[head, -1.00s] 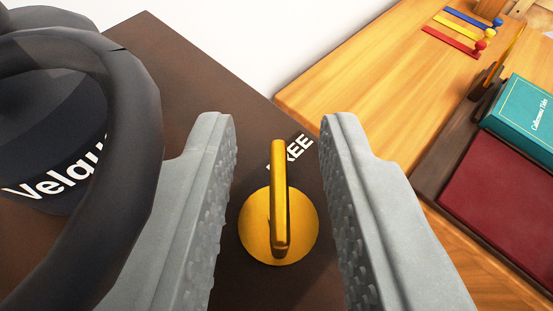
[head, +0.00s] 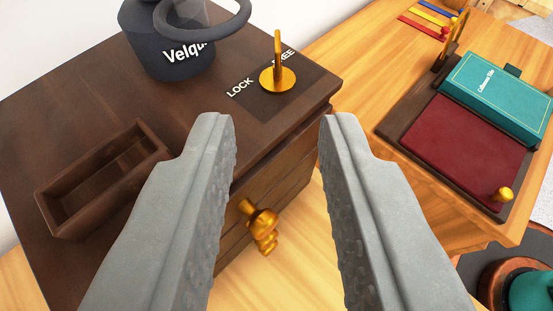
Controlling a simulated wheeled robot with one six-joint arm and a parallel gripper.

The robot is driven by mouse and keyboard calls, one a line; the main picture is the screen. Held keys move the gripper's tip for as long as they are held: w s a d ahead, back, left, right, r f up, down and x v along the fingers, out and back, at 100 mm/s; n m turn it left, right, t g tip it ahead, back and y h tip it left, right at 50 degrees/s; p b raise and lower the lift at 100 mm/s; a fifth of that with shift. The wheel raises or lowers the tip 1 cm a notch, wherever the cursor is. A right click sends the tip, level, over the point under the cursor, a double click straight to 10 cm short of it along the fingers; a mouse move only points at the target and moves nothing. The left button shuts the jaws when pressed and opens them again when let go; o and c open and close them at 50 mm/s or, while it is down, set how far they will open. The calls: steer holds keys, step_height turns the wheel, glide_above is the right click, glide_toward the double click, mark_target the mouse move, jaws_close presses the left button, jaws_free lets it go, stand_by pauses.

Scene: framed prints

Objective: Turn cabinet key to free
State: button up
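The gold cabinet key (head: 278,62) stands upright on a round gold disc on top of the dark brown cabinet (head: 80,90). The white word LOCK (head: 239,88) is to the left of the key. The word FREE (head: 287,57) is behind it, partly hidden by the key. The key's handle is in line with FREE. My gripper (head: 275,120) is open and empty, with its two grey fingers apart, nearer the camera than the key and not touching it. A gold knob (head: 261,225) sticks out from the cabinet front between the fingers.
An empty wooden tray (head: 60,205) lies on the cabinet top at left. At right, a dark tray holds a red panel (head: 465,140) and a teal book (head: 500,95).

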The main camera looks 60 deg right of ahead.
steer(key=shift+v, duration=1.25)
steer(key=w+d+r+m+t, duration=0.1)
steer(key=d+r+t, duration=0.5)
steer(key=d+r, duration=0.65)
steer(key=s+d+r+n+t+y, duration=0.4)
steer(key=s+d+r+t+y, duration=0.1)
steer(key=s+d+r+t, duration=0.25)
steer(key=s+d+f+n+g+y, duration=0.1)
steer(key=s+d+f+n+y, duration=0.2)
steer(key=s+f, duration=0.5)
steer(key=s+d+f+n+g+y, duration=0.2)
steer(key=s+d+f+n, duration=0.3)
steer(key=s, duration=0.8)
step_height(320, 180, down, 3)
steer(key=shift+s+r+y, duration=0.1)
steer(key=shift+s+y, duration=0.05)
steer(key=shift+y, duration=0.55)
